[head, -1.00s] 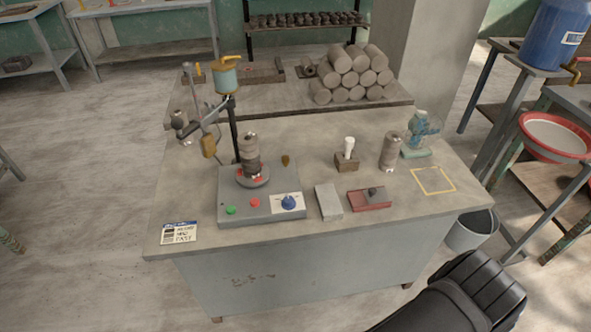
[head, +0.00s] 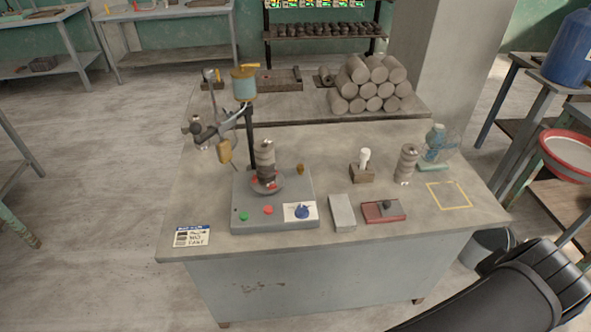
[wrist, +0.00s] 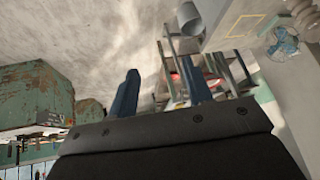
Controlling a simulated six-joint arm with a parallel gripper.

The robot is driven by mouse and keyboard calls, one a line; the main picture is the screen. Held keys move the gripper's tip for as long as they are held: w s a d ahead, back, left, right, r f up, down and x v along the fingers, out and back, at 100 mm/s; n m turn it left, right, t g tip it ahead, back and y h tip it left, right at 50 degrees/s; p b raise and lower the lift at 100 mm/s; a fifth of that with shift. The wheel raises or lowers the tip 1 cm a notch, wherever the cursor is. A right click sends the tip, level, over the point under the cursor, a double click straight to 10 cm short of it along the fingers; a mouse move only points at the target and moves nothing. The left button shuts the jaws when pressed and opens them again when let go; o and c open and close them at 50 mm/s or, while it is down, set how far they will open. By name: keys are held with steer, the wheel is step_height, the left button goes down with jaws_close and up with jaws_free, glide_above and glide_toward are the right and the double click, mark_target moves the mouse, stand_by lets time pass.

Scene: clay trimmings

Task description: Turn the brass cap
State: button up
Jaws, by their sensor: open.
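In the head view, a small brass-coloured piece (head: 300,169), which looks like the brass cap, stands at the back right of the grey machine base (head: 275,222). It is too small to make out its turn or markings. The base carries a round plate with a stack of dark and grey discs (head: 265,160), a green and a red button and a blue knob (head: 302,212). My gripper (wrist: 160,88) shows in the wrist view with two blue fingers apart and nothing between them. It is far from the brass piece, and the head view does not show its fingers.
On the table are a card (head: 191,236), a grey block (head: 342,212), a red tray (head: 384,211), a white-handled tool (head: 364,160), another disc stack (head: 406,164) and a glass jar (head: 437,143). The yellow-outlined square (head: 449,195) is empty.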

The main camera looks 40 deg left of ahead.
steer(key=w+d+r+t, duration=0.1)
steer(key=w+d+r, duration=0.15)
steer(key=w, duration=0.45)
steer(key=w+d+r, duration=0.2)
steer(key=w+r, duration=0.2)
steer(key=w, duration=0.3)
steer(key=w+a+n+g+y, duration=0.1)
steer(key=w+a+n+y, duration=0.1)
steer(key=w+a+n, duration=0.45)
steer(key=w+a+n+g+y, duration=0.25)
steer(key=w+a, duration=0.45)
steer(key=a, duration=0.5)
steer(key=n+g+h, duration=0.3)
steer(key=n+g, duration=0.1)
steer(key=n, duration=1.1)
glide_above(300, 166)
step_height(300, 166, down, 9)
steer(key=shift+y, duration=0.25)
step_height(300, 166, down, 16)
steer(key=shift+f, duration=0.15)
